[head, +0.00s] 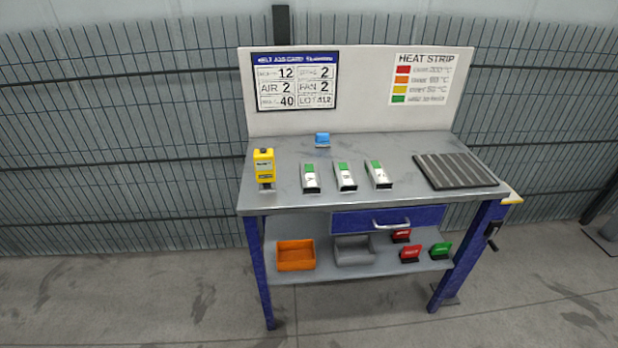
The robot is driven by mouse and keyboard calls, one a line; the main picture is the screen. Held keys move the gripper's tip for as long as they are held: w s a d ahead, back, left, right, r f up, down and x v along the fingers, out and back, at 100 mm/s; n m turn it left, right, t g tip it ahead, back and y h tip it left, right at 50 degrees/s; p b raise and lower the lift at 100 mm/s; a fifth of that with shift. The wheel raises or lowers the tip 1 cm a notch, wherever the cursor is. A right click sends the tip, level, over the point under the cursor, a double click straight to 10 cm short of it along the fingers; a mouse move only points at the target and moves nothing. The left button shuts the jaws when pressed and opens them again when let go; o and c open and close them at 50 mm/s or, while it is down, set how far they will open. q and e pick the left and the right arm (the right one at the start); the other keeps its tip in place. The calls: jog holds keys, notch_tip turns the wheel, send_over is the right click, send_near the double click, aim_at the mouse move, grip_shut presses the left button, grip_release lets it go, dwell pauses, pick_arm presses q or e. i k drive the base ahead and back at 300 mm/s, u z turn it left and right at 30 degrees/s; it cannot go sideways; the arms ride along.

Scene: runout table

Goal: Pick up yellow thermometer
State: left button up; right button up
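The yellow thermometer (264,165) stands upright near the left edge of the grey table top (300,198). It has a light display on its upper front and a dark and grey lower end. Nothing is touching it from the sides. Neither of my grippers shows in the head view.
Three white-and-green blocks (345,177) stand in a row right of the thermometer. A blue item (322,139) is behind, a dark ribbed mat (456,170) at right. A backboard (365,80) rises behind. The lower shelf holds an orange bin (295,262) and a grey bin (353,257).

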aim_at(265, 165)
jog(key=k, duration=0.5)
jog(key=z, duration=1.7)
jog(key=i, duration=0.85)
jog(key=u, duration=1.05)
